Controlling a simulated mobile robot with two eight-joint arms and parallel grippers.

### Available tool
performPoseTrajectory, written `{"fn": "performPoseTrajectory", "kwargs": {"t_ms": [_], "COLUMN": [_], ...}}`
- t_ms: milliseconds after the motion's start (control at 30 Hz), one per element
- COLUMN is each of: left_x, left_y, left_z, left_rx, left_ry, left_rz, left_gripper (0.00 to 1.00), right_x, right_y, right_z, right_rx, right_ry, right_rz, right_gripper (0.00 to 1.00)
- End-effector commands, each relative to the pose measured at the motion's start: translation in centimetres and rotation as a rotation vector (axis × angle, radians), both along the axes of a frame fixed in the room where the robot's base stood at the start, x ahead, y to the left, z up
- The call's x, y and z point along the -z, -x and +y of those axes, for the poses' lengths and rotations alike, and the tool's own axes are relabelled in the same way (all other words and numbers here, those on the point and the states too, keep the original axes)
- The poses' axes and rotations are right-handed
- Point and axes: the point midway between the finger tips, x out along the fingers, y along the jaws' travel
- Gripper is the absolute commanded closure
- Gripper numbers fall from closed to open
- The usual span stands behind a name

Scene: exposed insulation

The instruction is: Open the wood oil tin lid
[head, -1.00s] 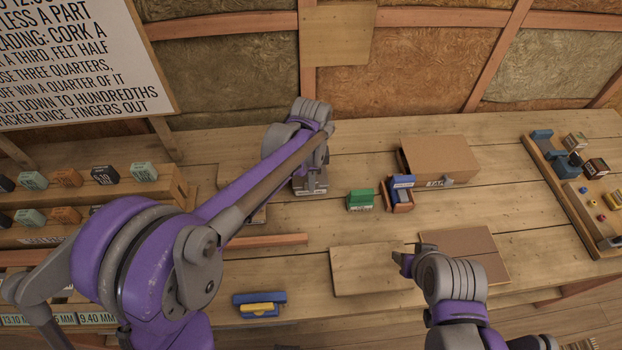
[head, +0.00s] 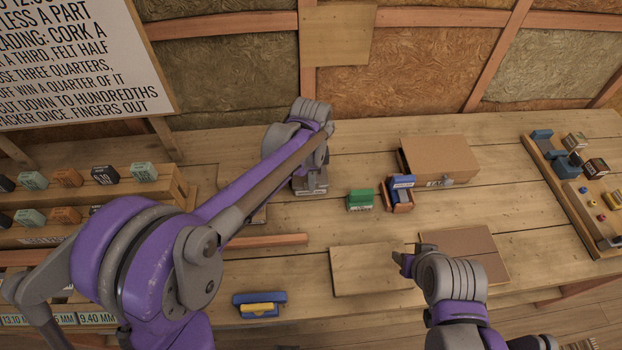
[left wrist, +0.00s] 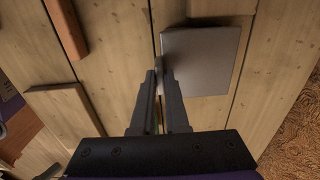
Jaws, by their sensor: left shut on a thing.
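My left gripper (head: 311,176) is over the tin. In the left wrist view its fingers (left wrist: 164,78) are closed on the tab at the lid's edge. The lid looks flat; I cannot tell whether any gap shows. My right gripper (head: 404,262) is over a thin wooden board, its jaws unclear.
A green box (head: 360,200), a small red-brown box with blue pieces (head: 398,196) and a cardboard box (head: 440,162) stand right of the tin. A blue and yellow item (head: 259,304) lies at the front. A wooden tray (head: 565,190) is at far right.

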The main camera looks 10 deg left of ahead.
Motion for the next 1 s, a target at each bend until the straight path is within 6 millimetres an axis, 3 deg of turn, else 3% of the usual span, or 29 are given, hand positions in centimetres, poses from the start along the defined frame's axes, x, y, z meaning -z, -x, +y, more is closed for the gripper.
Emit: {"fn": "performPoseTrajectory", "kwargs": {"t_ms": [367,733,1000], "left_x": [-0.9,-3.5,-4.2], "left_y": [-0.6,-2.3,-3.2], "left_z": [0.1,0.5,0.7], "left_rx": [-0.001,-0.002,0.000], "left_ry": [0.018,0.074,0.101], "left_rz": [0.089,0.368,0.509], "left_gripper": [1.00,1.00,1.00], "right_x": [0.0,0.1,1.9], "right_y": [0.0,0.1,0.8], "right_z": [0.0,0.0,0.0], "right_rx": [0.000,0.000,0.000], "right_ry": [0.000,0.000,0.000], "right_rz": [0.000,0.001,0.016], "right_gripper": [0.50,0.50,0.50]}}
